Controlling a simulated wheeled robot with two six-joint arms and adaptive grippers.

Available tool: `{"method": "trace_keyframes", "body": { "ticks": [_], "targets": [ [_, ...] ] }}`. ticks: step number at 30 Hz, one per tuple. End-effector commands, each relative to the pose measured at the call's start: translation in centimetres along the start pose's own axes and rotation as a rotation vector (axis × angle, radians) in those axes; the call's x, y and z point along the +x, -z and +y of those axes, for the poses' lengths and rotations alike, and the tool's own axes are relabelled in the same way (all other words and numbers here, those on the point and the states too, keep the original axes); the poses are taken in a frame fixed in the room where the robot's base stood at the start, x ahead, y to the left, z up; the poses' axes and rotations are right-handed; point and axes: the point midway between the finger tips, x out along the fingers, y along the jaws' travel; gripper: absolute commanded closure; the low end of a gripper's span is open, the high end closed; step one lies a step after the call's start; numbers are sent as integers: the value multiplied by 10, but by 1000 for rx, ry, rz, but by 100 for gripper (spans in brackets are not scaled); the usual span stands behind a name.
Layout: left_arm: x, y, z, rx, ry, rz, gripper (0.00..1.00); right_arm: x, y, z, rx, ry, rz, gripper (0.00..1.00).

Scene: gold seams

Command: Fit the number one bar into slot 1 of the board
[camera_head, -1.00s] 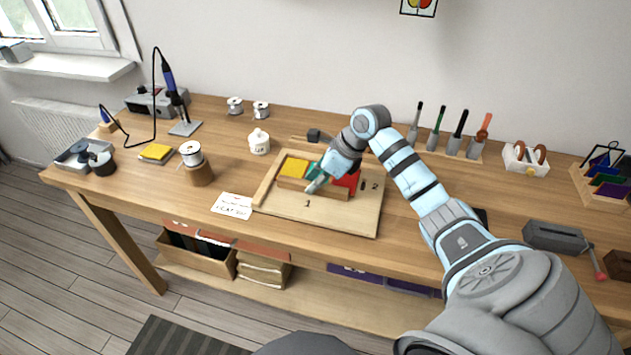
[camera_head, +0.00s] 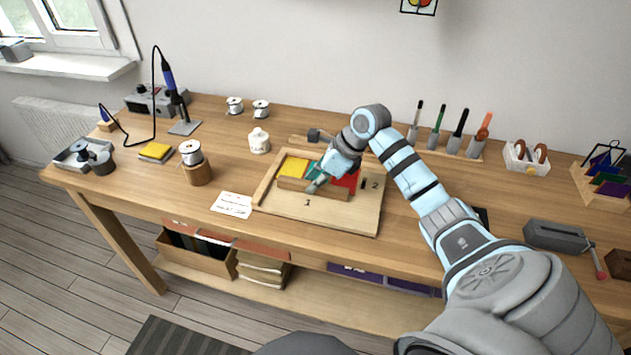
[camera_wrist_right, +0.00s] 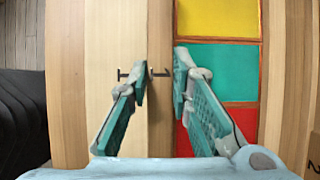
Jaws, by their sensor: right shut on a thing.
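The light wooden board (camera_head: 340,220) lies on the bench with yellow, teal and red panes on it. A printed 1 (camera_head: 308,203) marks its near side and a 2 (camera_head: 376,186) its right side. The number one bar (camera_head: 290,186), a wooden strip, lies along the near edge of the panes. It also shows in the right wrist view (camera_wrist_right: 161,120), beside the panes. My right gripper (camera_head: 314,187) is shut on the bar near its middle; its fingers (camera_wrist_right: 161,75) straddle it. I cannot tell whether the bar is fully down in slot 1. My left gripper is not in view.
A white card (camera_head: 232,205) lies left of the board. A solder spool on a wooden stand (camera_head: 197,170) and a white pot (camera_head: 259,141) stand farther left. A tool rack (camera_head: 450,152) stands behind on the right. The board's near strip is clear.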

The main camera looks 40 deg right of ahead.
Motion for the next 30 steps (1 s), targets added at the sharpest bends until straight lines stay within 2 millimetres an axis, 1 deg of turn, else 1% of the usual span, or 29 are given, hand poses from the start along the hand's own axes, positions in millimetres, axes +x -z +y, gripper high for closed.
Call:
{"method": "trace_keyframes", "body": {
  "ticks": [5,6,10,17,21,30],
  "targets": [
    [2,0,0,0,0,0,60,2,1,0,0,0,1,100],
    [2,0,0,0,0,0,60,2,1,0,1,0,1,77],
    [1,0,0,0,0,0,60,1,1,0,1,0,1,57],
    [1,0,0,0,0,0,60,1,1,0,1,0,1,57],
    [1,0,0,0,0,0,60,1,1,0,1,0,1,36],
    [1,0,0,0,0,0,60,1,0,0,0,0,0,36]
  ]
}}
